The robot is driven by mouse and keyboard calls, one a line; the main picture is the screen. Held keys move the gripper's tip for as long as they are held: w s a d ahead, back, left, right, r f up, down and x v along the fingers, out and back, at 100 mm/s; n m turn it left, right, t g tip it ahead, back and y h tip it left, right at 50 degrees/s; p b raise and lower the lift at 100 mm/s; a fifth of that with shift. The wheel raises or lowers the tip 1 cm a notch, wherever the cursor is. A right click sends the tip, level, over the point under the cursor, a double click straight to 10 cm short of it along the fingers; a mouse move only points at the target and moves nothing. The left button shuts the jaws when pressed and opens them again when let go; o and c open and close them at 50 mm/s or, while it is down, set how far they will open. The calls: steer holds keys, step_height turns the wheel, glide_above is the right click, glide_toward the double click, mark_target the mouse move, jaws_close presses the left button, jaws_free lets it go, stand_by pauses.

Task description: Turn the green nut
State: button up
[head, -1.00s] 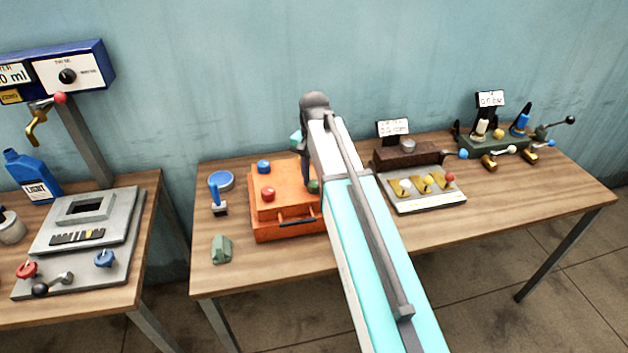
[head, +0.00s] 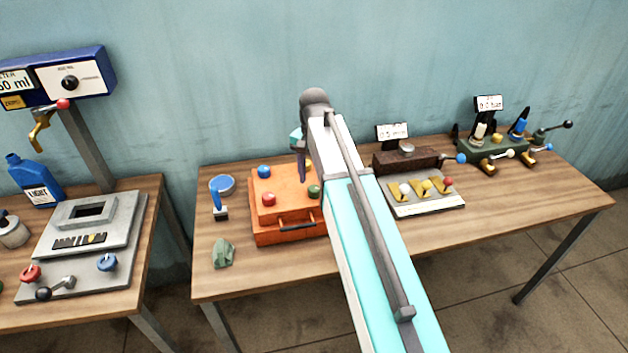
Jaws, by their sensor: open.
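The green nut (head: 314,191) sits on top of the orange box (head: 284,236), near its front right corner, and is fully in view just left of my arm. My gripper (head: 301,172) hangs above the box, behind and a little left of the green nut. Its dark finger points down; the other finger is hidden or overlapped, and nothing shows in its grasp. I cannot tell the exact height of the fingertip over the box. A yellow nut (head: 308,164) is partly hidden behind my gripper.
A blue nut (head: 264,172) and a red nut (head: 268,199) share the box top. A blue-handled tool (head: 219,200), a round blue-rimmed container (head: 229,184) and a green block (head: 222,253) stand left of the box. A grey tray (head: 428,206) lies right of my arm.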

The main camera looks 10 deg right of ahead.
mark_target(314, 188)
step_height(314, 188, up, 11)
steer(key=p, duration=0.4)
steer(key=shift+s, duration=0.1)
stand_by(0.7)
